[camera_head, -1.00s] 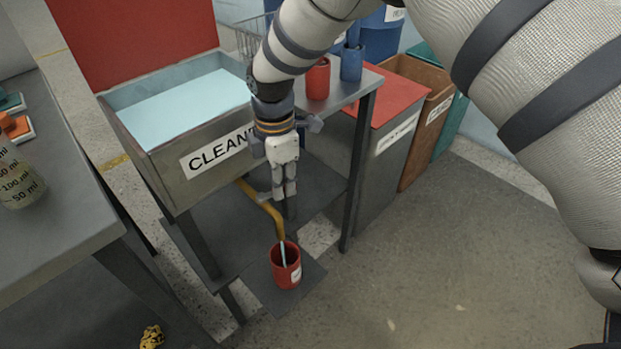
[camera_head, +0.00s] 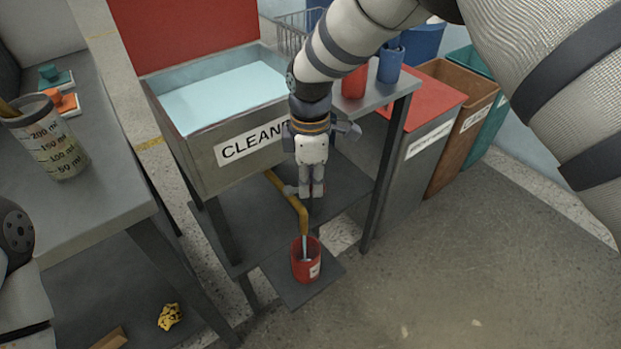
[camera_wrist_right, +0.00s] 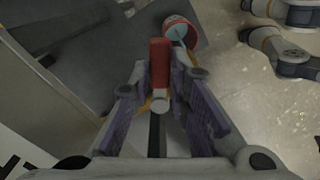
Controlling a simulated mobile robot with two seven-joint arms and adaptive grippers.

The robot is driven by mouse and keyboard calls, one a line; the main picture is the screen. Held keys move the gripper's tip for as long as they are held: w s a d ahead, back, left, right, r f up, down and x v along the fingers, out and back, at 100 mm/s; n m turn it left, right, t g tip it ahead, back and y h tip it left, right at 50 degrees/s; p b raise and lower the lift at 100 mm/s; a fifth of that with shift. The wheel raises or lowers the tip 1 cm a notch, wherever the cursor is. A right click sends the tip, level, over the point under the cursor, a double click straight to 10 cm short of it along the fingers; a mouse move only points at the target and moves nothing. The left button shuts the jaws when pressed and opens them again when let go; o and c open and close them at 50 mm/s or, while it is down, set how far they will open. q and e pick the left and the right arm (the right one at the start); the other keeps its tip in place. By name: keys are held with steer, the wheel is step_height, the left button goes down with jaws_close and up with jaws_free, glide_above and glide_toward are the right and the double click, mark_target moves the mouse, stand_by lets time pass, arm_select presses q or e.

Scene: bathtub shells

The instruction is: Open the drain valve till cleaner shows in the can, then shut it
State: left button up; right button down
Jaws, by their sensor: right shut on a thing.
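The open grey tank (camera_head: 215,165) labelled CLEANER holds pale blue liquid (camera_head: 225,88). A yellow drain pipe (camera_head: 288,195) bends down from it to a red can (camera_head: 306,266) on a low dark plate. A pale streak (camera_head: 305,246) runs from the pipe's end into the can; it also shows at the can in the right wrist view (camera_wrist_right: 180,32). I cannot tell the can's liquid level. My right gripper (camera_head: 312,192) points down beside the pipe, below the tank. In the right wrist view it is shut on the red valve handle (camera_wrist_right: 160,62). My left gripper is out of view.
A red cup (camera_head: 354,82) and a blue cup (camera_head: 391,65) stand on the shelf right of the tank. Bins (camera_head: 430,125) stand farther right. A grey table (camera_head: 110,190) with a measuring beaker (camera_head: 48,140) is at the left. Floor at the front right is clear.

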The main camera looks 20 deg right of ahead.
steer(key=c, duration=1.5)
jaws_free()
step_height(320, 180, up, 12)
